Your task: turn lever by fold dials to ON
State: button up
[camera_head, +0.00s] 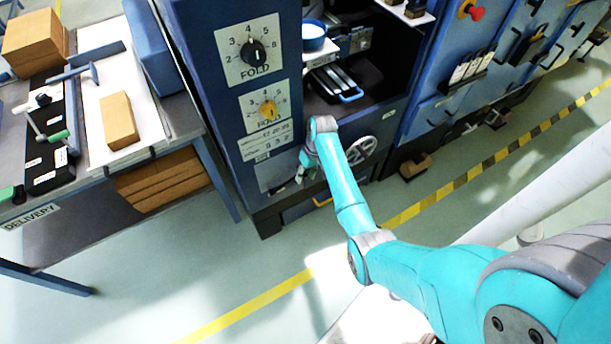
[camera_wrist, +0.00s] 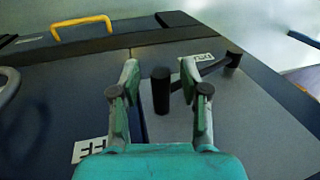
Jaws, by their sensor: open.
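The dark lever shows in the wrist view, with its round pivot (camera_wrist: 235,57) at the upper right and an arm running left behind my right finger. Its upright black handle (camera_wrist: 161,92) stands between the fingers of my open gripper (camera_wrist: 157,82), with gaps visible on both sides. A white label (camera_wrist: 88,150) ending in "FF" is at the lower left; another small label (camera_wrist: 196,60), hard to read, is beyond the right finger. In the head view my gripper (camera_head: 307,172) is at the blue cabinet below the black fold dial (camera_head: 253,52) and yellow fold dial (camera_head: 267,110); the lever is hidden there.
A grey handwheel (camera_head: 361,149) is right of my wrist. A yellow handle (camera_wrist: 82,24) shows beyond the fingers. The delivery table (camera_head: 190,118) with cardboard stacks is at the left. The floor in front is clear.

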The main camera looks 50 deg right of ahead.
jog(key=shift+a+f, duration=0.1)
jog(key=shift+f, duration=0.25)
grip_shut()
jog(key=shift+r, duration=0.1)
